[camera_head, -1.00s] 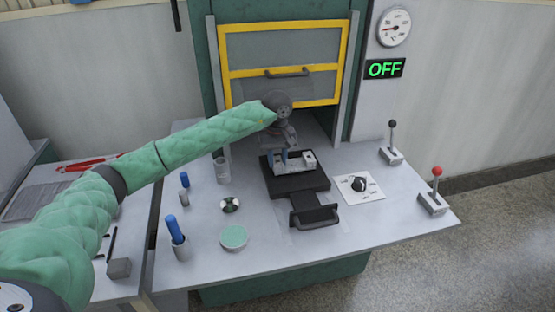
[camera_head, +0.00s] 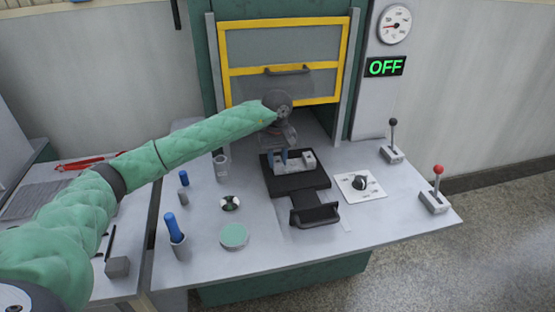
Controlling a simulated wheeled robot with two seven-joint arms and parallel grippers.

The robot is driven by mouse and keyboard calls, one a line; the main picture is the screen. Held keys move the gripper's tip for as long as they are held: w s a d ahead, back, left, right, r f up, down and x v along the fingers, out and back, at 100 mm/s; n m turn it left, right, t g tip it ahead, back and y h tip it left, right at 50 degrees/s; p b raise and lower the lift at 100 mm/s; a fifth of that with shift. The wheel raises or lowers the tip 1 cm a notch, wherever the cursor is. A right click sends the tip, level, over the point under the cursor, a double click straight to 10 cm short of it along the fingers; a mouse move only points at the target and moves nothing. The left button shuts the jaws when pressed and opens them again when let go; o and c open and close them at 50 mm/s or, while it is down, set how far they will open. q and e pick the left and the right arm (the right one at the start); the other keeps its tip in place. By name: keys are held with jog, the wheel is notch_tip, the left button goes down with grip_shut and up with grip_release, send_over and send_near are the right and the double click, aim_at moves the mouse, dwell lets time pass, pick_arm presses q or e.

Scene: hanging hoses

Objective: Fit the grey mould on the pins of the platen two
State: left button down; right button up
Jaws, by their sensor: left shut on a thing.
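My left gripper (camera_head: 286,157) reaches in from the left over the black platen (camera_head: 312,187), pointing down, with blue fingertips. It is shut on the grey mould (camera_head: 308,160), a small light-grey block at the middle to back of the platen. The mould looks level and very close to or on the platen; its underside and any pins beneath it are hidden. My wrist and fingers cover part of the mould's back. I see no label saying which platen this is. My right gripper is out of view.
A yellow-framed guard (camera_head: 284,70) stands raised behind the platen. A black handle (camera_head: 315,216) juts forward. A dial plate (camera_head: 360,186) and two levers (camera_head: 435,190) are to the right. A blue-handled tool in a cup (camera_head: 175,230) and a green disc (camera_head: 234,236) stand to the left.

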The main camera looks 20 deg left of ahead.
pick_arm(q)
jog(key=c, duration=1)
grip_release()
